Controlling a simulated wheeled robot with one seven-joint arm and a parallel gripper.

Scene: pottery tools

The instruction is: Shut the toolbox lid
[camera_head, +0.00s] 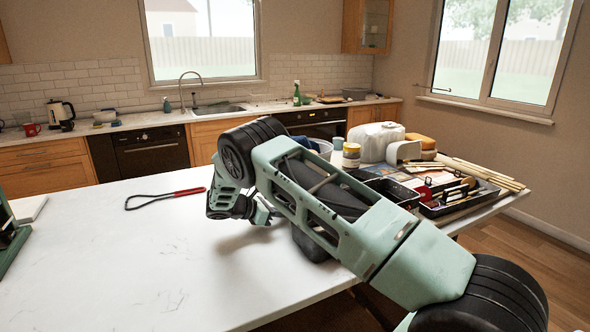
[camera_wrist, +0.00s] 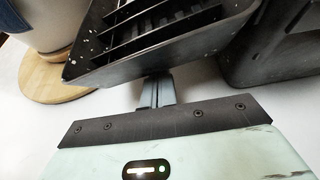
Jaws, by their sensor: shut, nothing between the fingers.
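My gripper (camera_wrist: 157,82) is shut and empty in the wrist view. Its fingertips are right at the near edge of a black, ribbed, compartmented part (camera_wrist: 165,42), which looks like the tilted toolbox lid; I cannot tell whether they touch. A dark box-like body (camera_wrist: 275,58), probably the toolbox base, is to the right. In the head view my gripper (camera_head: 262,214) is low over the white table, left of my forearm. A dark grey corner (camera_head: 310,244) shows below my forearm, which hides most of the toolbox.
A red-handled wire loop tool (camera_head: 165,197) lies on the white table (camera_head: 150,260) at left, with clear surface around it. A round wooden board (camera_wrist: 40,80) shows in the wrist view.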

